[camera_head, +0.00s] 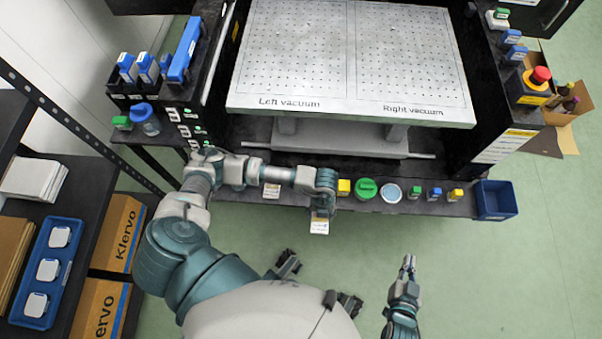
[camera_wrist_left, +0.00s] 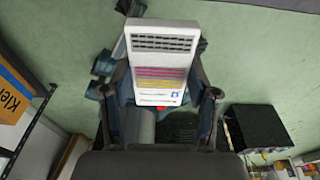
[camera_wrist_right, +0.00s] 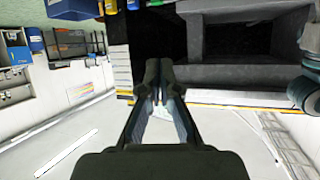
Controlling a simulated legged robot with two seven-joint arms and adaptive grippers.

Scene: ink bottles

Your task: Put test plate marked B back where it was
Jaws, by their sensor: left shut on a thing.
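My left gripper (camera_head: 323,192) is shut on a white test plate (camera_head: 319,225), just in front of the ledge. In the left wrist view the plate (camera_wrist_left: 163,65) sits between both fingers (camera_wrist_left: 163,95). It has a dark grille and pink, yellow and grey stripes; I cannot read a letter B on it. Another small white labelled plate (camera_head: 271,190) is on the ledge, left of the gripper. My right gripper (camera_head: 408,264) hangs low over the floor, away from the ledge. Its fingertips (camera_wrist_right: 160,78) meet with nothing between them in the right wrist view.
The ledge also carries a yellow block (camera_head: 344,187), a green cap (camera_head: 365,189), a round dish (camera_head: 391,193), small bottles (camera_head: 435,194) and a blue bin (camera_head: 495,200). The perforated vacuum table (camera_head: 350,60) lies behind. A shelf with a blue tray (camera_head: 68,262) stands left.

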